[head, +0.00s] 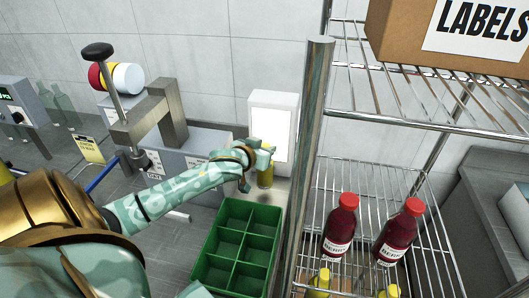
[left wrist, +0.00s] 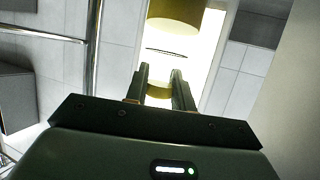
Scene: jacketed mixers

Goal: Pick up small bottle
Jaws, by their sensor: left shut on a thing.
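The small bottle (head: 265,177) is yellow and upright in the head view, in front of a lit white panel. My left gripper (head: 262,152) is shut on its upper part and hides some of it. In the left wrist view, yellow parts of the bottle (left wrist: 177,12) show beyond and between the fingers of my left gripper (left wrist: 160,82). The green crate (head: 213,243) with several empty compartments stands below and in front of the bottle. I cannot tell whether the bottle touches the surface under it. My right gripper is not in view.
The lit panel (head: 270,130) stands just behind the bottle. A metal post (head: 312,120) and wire rack rise to the right, with two red-capped bottles (head: 341,228) and yellow-topped ones (head: 320,282). A labels box (head: 410,35) is above. A grey machine (head: 160,115) stands left.

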